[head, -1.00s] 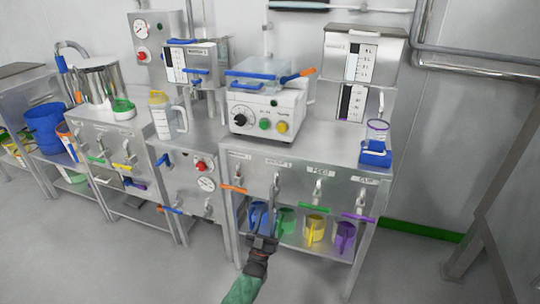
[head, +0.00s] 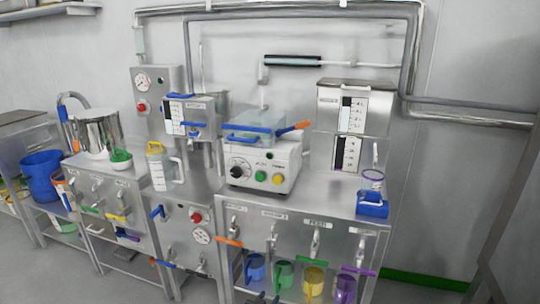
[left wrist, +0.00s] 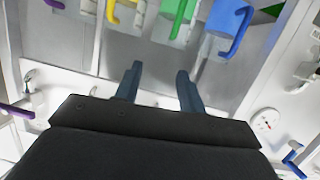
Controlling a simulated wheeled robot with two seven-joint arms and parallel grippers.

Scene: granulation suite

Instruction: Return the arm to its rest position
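My left gripper (head: 268,298) barely shows at the bottom edge of the head view, as small dark tips below the shelf of cups. The left wrist view shows its two dark blue fingers (left wrist: 160,78) apart, with nothing between them. The rest of my left arm is out of the head view. My right gripper is in neither view.
A blue cup (head: 255,268), green cup (head: 284,273), yellow cup (head: 314,281) and purple cup (head: 345,289) stand under the steel bench (head: 335,198). Coloured-handled taps line its front. A white machine (head: 262,170) stands on top.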

